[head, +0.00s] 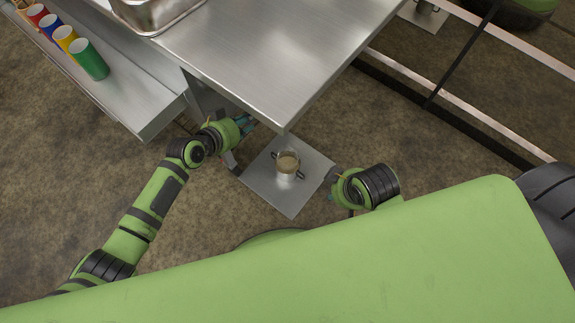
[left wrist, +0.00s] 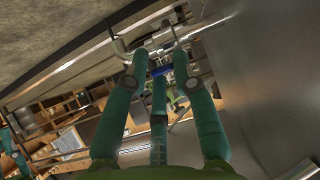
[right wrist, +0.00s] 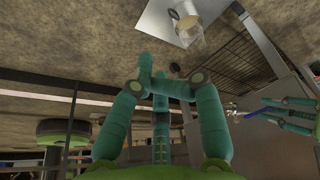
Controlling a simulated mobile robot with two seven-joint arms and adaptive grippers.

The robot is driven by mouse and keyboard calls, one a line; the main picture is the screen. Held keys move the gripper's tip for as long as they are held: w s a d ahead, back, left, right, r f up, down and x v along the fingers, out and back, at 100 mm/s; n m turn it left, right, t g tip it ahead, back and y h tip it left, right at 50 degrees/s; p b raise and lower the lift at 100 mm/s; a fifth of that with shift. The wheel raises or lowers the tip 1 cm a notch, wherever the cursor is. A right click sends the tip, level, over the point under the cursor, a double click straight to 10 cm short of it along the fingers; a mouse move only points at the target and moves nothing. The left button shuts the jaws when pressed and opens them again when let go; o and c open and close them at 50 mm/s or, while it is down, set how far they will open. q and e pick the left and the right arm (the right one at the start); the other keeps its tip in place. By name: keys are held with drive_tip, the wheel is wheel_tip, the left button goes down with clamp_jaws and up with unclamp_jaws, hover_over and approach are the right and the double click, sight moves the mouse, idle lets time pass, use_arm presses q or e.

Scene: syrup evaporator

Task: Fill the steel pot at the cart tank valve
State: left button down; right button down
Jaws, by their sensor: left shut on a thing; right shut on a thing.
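The steel pot (head: 287,165), with two dark side handles, stands upright on a square steel plate (head: 292,203) low by the table corner. Beige shows inside it; I cannot tell its level. In the right wrist view the pot (right wrist: 187,22) is beyond my fingers, apart from them. My left gripper (head: 246,122) is by the table's underside, left of the pot. In the left wrist view its fingers (left wrist: 160,55) close around a small blue part, seemingly the valve handle (left wrist: 162,70). My right gripper (right wrist: 152,75) is shut right of the pot, with nothing visible between its fingers.
A steel table (head: 270,45) overhangs close to the left gripper and plate, with a steel pan (head: 155,12) on it. A side shelf (head: 130,105) carries several coloured cups (head: 89,60). Metal rails (head: 440,100) run at right. Floor lies open at left.

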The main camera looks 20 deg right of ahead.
use_arm(q)
drive_tip(key=shift+s+d+n+t+y+p, duration=0.3)
drive_tip(key=shift+n+t+y+p, duration=0.3)
drive_tip(key=shift+p, duration=1)
drive_tip(key=shift+s+d+n+t+y+p, duration=0.35)
drive_tip(key=shift+n+p, duration=0.35)
drive_tip(key=shift+p, duration=0.85)
use_arm(e)
wheel_tip(320, 180, down, 14)
drive_tip(key=s, duration=0.2)
drive_tip(key=shift+s+d+g, duration=0.15)
drive_tip(key=shift+s+g, duration=0.15)
drive_tip(key=shift+s, duration=0.05)
use_arm(q)
drive_tip(key=shift+w, duration=0.1)
drive_tip(key=shift+s+d+n+t+y+p, duration=0.35)
drive_tip(key=shift+n+y+p, duration=0.25)
drive_tip(key=shift+p, duration=0.4)
use_arm(e)
drive_tip(key=shift+w+v, duration=0.25)
drive_tip(key=shift+v, duration=0.7)
drive_tip(key=shift+r, duration=0.1)
